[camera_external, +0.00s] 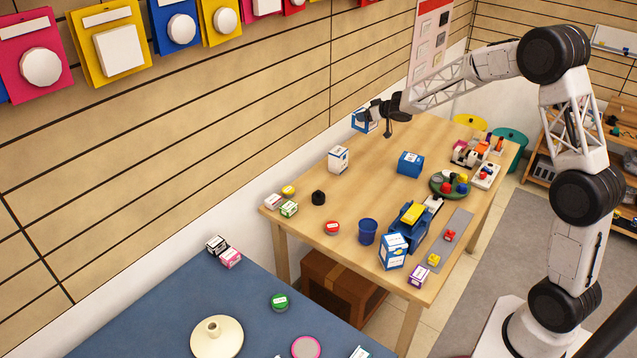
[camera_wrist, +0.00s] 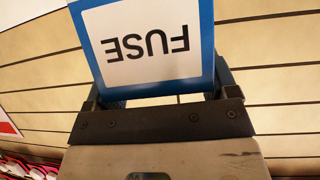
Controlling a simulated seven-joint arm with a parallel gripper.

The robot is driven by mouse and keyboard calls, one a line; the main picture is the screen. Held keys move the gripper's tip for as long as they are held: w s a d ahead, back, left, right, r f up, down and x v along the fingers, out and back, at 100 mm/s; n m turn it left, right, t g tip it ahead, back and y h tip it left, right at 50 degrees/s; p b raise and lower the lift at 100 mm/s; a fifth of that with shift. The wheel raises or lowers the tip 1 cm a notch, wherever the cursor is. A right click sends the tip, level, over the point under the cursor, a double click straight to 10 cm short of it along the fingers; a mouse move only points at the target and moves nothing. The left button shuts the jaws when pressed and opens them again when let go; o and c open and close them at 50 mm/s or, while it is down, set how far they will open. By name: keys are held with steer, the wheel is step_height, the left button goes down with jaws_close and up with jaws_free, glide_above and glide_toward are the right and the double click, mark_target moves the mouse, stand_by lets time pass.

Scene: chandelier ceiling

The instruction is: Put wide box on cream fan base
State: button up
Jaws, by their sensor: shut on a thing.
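The wide box (camera_external: 361,122) is blue and white and is held up by my gripper (camera_external: 376,113), high near the wall beyond the far end of the wooden table. In the wrist view the box (camera_wrist: 150,45) shows a white face with a blue border and the word FUSE upside down. My gripper is shut on it; the fingers are mostly hidden behind the box in the wrist view. The cream fan base (camera_external: 217,340) is a round disc with a small raised hub, lying on the blue table at lower left, far from my gripper.
The wooden table (camera_external: 385,190) holds a white box (camera_external: 338,159), a blue box (camera_external: 410,163), a blue cup (camera_external: 368,231) and a blue toy truck (camera_external: 409,227).

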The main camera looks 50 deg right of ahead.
steer(key=a+n+g+y, duration=0.3)
steer(key=a+n+y, duration=0.65)
steer(key=a, duration=4.05)
steer(key=s+a+n+g+y, duration=0.1)
steer(key=s+a+n+g, duration=0.2)
steer(key=s+a, duration=0.7)
steer(key=s+a+n+g+y, duration=0.1)
steer(key=s+a+n+g, duration=0.2)
steer(key=s+a, duration=0.75)
steer(key=s+a+n+g+y, duration=0.25)
steer(key=s+a, duration=0.25)
steer(key=a, duration=1)
steer(key=shift+n+g+h, duration=0.35)
steer(key=shift+n+h, duration=0.05)
steer(key=shift+n, duration=0.1)
steer(key=f, duration=0.5)
steer(key=shift+s+a+f, duration=0.1)
steer(key=shift+a, duration=0.15)
steer(key=w+a+f, duration=0.1)
steer(key=w+a, duration=0.9)
steer(key=w, duration=0.2)
steer(key=shift+w+f, duration=0.25)
steer(key=shift+f, duration=0.05)
